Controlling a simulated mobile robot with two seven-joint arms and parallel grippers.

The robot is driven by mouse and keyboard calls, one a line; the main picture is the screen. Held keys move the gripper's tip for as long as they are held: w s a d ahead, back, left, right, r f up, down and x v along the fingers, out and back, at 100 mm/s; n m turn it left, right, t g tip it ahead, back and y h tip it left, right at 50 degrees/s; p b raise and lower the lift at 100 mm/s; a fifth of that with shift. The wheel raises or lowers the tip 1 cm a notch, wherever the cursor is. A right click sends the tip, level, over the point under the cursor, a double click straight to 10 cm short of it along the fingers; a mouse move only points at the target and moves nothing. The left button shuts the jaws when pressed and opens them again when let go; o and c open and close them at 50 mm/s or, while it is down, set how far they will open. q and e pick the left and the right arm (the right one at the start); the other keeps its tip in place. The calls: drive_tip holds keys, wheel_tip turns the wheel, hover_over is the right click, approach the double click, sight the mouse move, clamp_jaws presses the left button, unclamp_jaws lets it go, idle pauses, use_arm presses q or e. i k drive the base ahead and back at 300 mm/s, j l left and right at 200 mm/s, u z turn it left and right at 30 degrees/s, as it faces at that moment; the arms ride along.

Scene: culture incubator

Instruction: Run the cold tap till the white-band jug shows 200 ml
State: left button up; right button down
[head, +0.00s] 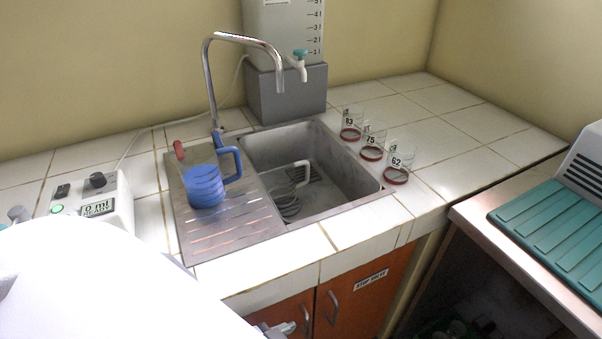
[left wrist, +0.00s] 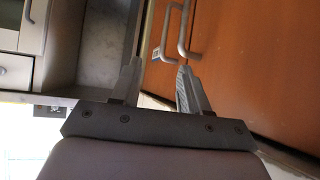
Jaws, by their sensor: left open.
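A clear jug with a white handle (head: 290,200) stands in the sink basin, partly hidden by the basin's near wall; I cannot read its level. A tall curved spout (head: 208,75) rises behind the sink. A blue tap lever (head: 217,138) shows at its foot, and a red lever (head: 179,150) is to its left. A blue jug (head: 204,187) stands on the drainboard. My left gripper (left wrist: 158,72) is open and empty, low in front of the cupboard door handles (left wrist: 172,35). Its tip shows at the bottom of the head view (head: 277,329). My right gripper is not visible.
Several items surround the sink (head: 345,207): three labelled glasses (head: 397,165) on the right, a tank with a small tap (head: 301,62) behind, and a box reading 0 ml READY (head: 97,208) on the left. My white arm covers the lower left. A teal ribbed mat (head: 560,225) lies right.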

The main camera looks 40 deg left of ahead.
sight(217, 140)
drive_tip(key=k, duration=0.25)
drive_tip(key=k+u, duration=0.4)
drive_tip(key=u, duration=0.2)
drive_tip(key=l+u, duration=0.1)
drive_tip(key=u, duration=0.95)
drive_tip(key=i+l, duration=0.45)
drive_tip(key=l, duration=0.2)
